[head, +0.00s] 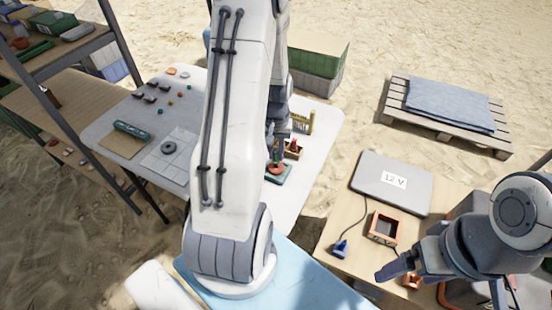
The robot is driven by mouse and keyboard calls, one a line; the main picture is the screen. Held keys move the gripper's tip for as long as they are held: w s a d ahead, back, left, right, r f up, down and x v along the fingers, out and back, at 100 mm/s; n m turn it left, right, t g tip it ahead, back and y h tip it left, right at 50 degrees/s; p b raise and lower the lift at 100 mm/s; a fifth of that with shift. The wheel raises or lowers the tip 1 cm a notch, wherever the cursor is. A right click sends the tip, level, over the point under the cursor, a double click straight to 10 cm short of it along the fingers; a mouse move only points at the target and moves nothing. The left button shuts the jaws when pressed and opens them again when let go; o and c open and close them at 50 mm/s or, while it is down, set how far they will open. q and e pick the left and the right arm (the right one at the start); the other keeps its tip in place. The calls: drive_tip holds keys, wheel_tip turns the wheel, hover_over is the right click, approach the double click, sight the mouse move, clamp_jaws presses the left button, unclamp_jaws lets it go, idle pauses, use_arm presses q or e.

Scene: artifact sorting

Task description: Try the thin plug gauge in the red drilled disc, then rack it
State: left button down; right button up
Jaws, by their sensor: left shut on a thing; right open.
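My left gripper (277,140) is partly hidden behind my own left arm. It points down over the white table, just above a red disc (276,169) on a green base (279,177). It is shut on a slim thing, seemingly the thin plug gauge, which is mostly hidden. I cannot tell whether its tip is in the disc's hole. A yellowish rack (302,122) stands just behind, beside a small wooden box (292,151) with a red thing in it. My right gripper (436,284) is open and empty above the wooden bench at right.
The white table (318,163) also bears a grey ring (169,148) on a pale sheet, a green case (131,130) and several small parts. Shelves stand at left.

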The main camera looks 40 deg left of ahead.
sight(276, 152)
use_arm(q)
drive_tip(key=shift+r+p, duration=1.25)
drive_tip(key=shift+r, duration=0.3)
